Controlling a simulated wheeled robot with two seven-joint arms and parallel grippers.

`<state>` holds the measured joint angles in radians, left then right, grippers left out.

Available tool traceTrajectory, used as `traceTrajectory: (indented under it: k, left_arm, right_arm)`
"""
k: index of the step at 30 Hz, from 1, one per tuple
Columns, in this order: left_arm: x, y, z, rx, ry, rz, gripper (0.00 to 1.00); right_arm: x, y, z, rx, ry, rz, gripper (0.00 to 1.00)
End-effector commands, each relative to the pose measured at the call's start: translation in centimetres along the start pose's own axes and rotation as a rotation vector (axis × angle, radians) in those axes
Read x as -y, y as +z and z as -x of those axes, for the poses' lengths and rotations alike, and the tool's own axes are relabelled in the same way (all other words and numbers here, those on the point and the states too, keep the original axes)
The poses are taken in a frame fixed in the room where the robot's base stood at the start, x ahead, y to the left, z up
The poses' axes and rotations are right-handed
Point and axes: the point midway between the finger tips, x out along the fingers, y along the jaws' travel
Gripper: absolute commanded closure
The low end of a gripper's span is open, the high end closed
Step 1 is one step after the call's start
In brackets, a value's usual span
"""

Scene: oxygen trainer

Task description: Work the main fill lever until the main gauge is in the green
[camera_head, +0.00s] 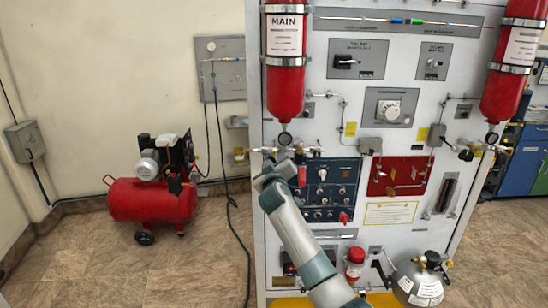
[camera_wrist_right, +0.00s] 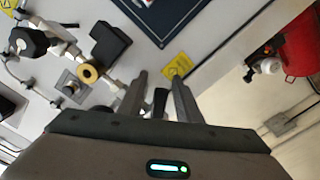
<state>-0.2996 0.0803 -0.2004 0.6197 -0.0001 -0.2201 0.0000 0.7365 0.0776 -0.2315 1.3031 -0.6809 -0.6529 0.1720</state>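The red cylinder labelled MAIN (camera_head: 285,45) hangs at the top left of the panel. The small round main gauge (camera_head: 285,138) sits below it; its needle is too small to read. My right gripper (camera_head: 270,163) is at the panel's left edge, just below the gauge and fittings. In the right wrist view, its two fingers (camera_wrist_right: 160,98) are apart, with a dark narrow piece (camera_wrist_right: 160,103) showing between them. This may be the main fill lever, but I cannot tell whether the fingers touch it. The arm hides part of the lever area in the head view. My left gripper is not in view.
A second red cylinder (camera_head: 515,62) hangs at the panel's right. A blue switch panel (camera_head: 331,190) and a red panel (camera_head: 402,175) lie right of my gripper. A red compressor (camera_head: 150,200) stands on the floor at left. A grey tank (camera_head: 420,280) stands at lower right.

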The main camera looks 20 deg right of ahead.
Motion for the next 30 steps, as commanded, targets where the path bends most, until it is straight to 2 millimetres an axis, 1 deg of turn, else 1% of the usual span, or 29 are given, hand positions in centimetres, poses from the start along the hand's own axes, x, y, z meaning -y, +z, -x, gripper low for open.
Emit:
traceTrajectory:
  k: [1, 2, 3, 5, 6, 13, 17, 23, 30]
  left_arm:
    - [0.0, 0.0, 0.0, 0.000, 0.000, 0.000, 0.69]
    - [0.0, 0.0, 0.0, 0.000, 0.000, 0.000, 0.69]
    - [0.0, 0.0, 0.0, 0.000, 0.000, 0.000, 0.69]
    - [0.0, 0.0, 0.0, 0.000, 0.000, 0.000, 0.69]
    - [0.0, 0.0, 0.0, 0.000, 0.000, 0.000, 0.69]
    - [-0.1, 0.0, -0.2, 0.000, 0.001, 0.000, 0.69]
    - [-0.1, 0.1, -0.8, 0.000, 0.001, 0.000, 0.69]
    - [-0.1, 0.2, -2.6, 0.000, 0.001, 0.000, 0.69]
    - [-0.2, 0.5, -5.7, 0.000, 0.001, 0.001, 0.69]
  right_arm:
    - [0.0, 0.0, 0.0, 0.000, 0.000, 0.000, 0.69]
    - [0.0, 0.0, 0.0, 0.000, 0.000, 0.000, 0.74]
    - [0.0, 0.0, 0.0, 0.000, 0.000, 0.000, 0.83]
    - [0.0, 0.0, 0.0, 0.000, 0.000, 0.000, 0.97]
    - [0.0, 0.0, 0.0, 0.000, 0.000, 0.000, 1.00]
    - [0.1, 0.0, 0.0, 0.000, 0.000, -0.006, 1.00]
    - [0.3, 0.2, 0.0, 0.000, 0.000, -0.028, 1.00]
    - [0.8, 0.3, 0.0, -0.001, 0.000, -0.108, 1.00]
    - [1.5, 0.3, 0.0, -0.001, 0.000, -0.274, 1.00]
